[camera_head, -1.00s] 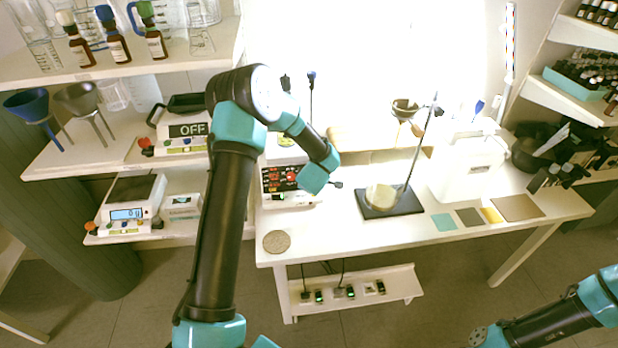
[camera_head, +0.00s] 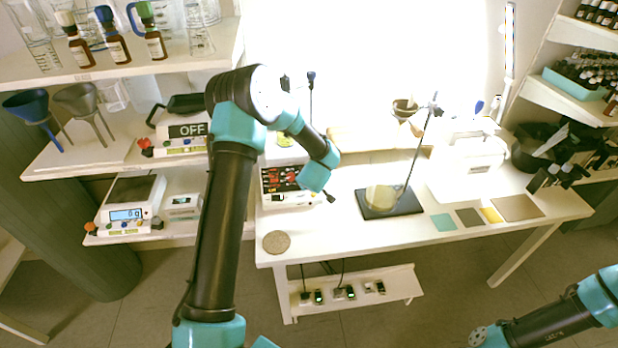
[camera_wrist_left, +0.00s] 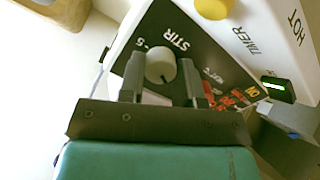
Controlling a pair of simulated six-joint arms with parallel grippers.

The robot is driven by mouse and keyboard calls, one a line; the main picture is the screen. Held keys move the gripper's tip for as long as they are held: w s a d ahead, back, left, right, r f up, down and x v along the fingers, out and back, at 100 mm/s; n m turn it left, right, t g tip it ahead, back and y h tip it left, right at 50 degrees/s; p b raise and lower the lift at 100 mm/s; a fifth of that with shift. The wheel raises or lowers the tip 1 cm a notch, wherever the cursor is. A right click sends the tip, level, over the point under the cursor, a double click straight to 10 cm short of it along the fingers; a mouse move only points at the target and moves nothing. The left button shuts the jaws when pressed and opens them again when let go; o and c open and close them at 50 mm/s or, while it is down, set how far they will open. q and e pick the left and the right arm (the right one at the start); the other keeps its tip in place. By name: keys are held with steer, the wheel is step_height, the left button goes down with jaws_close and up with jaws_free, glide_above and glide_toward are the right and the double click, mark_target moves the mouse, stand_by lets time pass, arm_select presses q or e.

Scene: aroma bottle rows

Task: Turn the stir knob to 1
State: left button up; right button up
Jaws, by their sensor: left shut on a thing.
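The stir knob (camera_wrist_left: 160,66) is a round pale-grey knob on the dark panel of a white device, beside the printed word STIR. It has a small dark mark on the side towards my gripper. The number beside the label is only partly readable, so I cannot read the knob's setting. My left gripper (camera_wrist_left: 161,74) is shut on the knob, one grey finger on each side. In the head view the white device (camera_head: 290,199) stands at the table's left end, with my left arm reaching over it.
A yellow knob (camera_wrist_left: 214,8) near the TIMER label and red lettering are close to the stir knob. A round brown mat (camera_head: 276,242) lies at the table's front left. A stand on a black base (camera_head: 405,207) is to the right. The front middle of the table is clear.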

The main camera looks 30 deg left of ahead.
stand_by(0.3)
arm_select(q)
steer(key=o, duration=0.9)
steer(key=v, duration=1.7)
steer(key=shift+s+d+r, duration=0.1)
steer(key=shift+s, duration=0.05)
